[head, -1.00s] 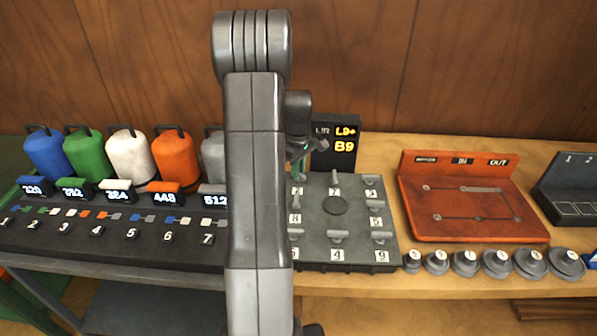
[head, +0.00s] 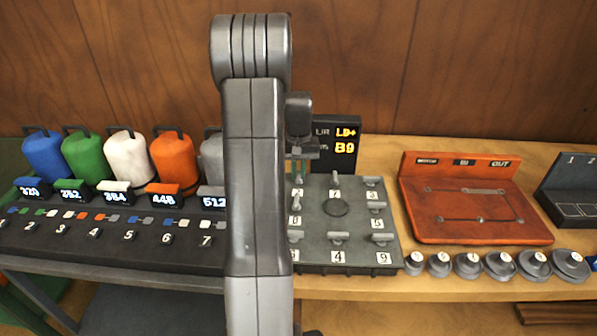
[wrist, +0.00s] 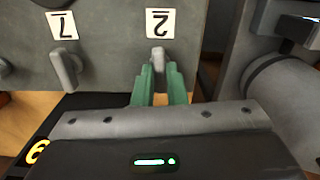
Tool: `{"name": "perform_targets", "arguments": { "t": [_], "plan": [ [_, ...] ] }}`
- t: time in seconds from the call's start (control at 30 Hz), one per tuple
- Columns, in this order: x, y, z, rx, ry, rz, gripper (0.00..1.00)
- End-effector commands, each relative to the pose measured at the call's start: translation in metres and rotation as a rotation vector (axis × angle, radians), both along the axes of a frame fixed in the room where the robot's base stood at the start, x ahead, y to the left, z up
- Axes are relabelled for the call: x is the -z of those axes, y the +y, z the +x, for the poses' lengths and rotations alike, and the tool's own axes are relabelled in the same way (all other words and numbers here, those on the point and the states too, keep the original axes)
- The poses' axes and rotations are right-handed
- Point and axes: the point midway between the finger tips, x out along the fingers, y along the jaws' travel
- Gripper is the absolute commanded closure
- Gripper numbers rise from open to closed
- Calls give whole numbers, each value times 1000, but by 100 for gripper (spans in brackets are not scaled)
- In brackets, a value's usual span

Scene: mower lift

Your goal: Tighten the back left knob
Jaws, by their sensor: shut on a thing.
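The knob plate (head: 320,258) is a grey block with several small lever knobs around a dark round disc. The back left knob (wrist: 158,57) has a label reading 2, upside down in the wrist view. My gripper (wrist: 161,80) has green fingers, one on each side of this knob, shut on it. In the head view my gripper (head: 298,170) points down at the plate's back left corner, where the fingers and my arm partly hide the knob. The display (head: 337,140) behind the plate shows yellow characters, the lower line reading B9.
Knob 7 (wrist: 65,68) stands beside knob 2, clear of the fingers. Coloured canisters (head: 172,160) stand to the left, with a numbered dark panel in front. An orange-red board (head: 470,230) and a row of grey weights (head: 468,266) are on the right.

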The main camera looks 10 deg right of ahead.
Motion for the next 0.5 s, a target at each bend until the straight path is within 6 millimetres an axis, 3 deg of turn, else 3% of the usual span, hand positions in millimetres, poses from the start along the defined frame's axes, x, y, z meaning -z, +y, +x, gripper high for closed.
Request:
{"name": "perform_targets", "arguments": {
  "t": [0.5],
  "plan": [
    [-1,0,1,115,-4,-1,100]
  ]
}}
